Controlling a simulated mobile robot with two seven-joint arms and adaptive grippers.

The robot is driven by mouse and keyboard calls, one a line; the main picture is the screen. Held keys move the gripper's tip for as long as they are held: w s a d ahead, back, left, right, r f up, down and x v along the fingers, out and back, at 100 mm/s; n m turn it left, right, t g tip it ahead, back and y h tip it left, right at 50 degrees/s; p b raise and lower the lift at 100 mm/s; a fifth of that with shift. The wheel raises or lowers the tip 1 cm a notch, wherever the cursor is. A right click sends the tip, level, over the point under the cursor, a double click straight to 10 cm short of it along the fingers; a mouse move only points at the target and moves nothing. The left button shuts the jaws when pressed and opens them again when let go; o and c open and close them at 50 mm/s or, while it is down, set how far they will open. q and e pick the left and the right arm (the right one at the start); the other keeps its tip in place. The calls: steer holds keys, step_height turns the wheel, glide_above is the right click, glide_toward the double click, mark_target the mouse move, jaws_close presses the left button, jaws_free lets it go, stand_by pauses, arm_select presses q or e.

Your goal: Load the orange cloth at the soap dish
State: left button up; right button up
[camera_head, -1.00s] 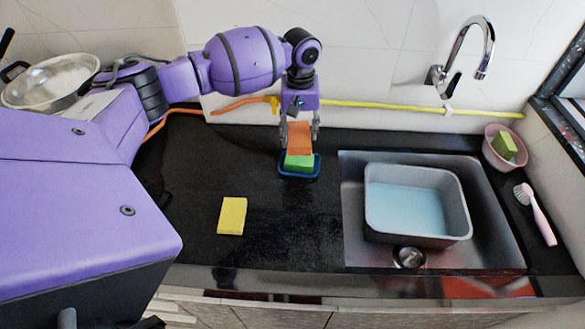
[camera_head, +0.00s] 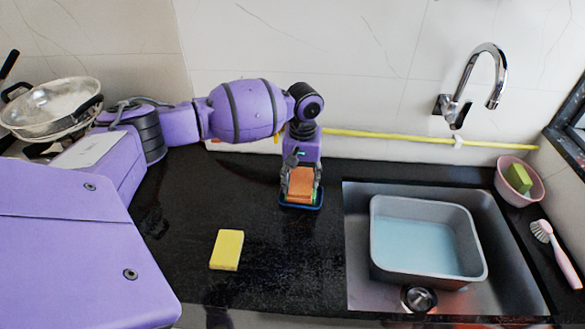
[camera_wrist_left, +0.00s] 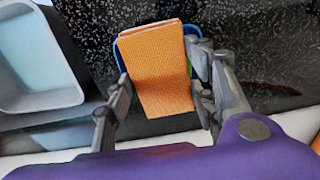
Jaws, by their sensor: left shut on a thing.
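The orange cloth (camera_head: 301,181) is folded and held between the fingers of my left gripper (camera_head: 301,188) at the back of the black counter. It also shows in the left wrist view (camera_wrist_left: 160,65), hanging between the two fingers (camera_wrist_left: 160,98). The blue soap dish (camera_head: 301,206) is right below the cloth, its rim showing around it in the wrist view (camera_wrist_left: 121,58). The cloth hides most of the dish's inside. Whether the cloth touches the dish or what lies in it, I cannot tell. My right gripper is not in view.
A yellow sponge (camera_head: 227,249) lies on the counter, front left of the dish. The sink (camera_head: 357,245) with a grey basin (camera_head: 378,258) is to the right. A pink bowl (camera_head: 537,188) with a green sponge and a pink brush (camera_head: 556,252) stand beyond. A faucet (camera_head: 497,75) rises behind.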

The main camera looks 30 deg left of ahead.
mark_target(301, 181)
arm_select(q)
steer(key=shift+r, duration=0.1)
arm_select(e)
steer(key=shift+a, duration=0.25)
arm_select(q)
steer(key=shift+f, duration=0.5)
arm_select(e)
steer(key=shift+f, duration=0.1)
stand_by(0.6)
arm_select(q)
steer(key=shift+f, duration=0.2)
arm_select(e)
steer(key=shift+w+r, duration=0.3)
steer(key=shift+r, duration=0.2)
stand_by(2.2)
arm_select(q)
steer(key=shift+p, duration=0.3)
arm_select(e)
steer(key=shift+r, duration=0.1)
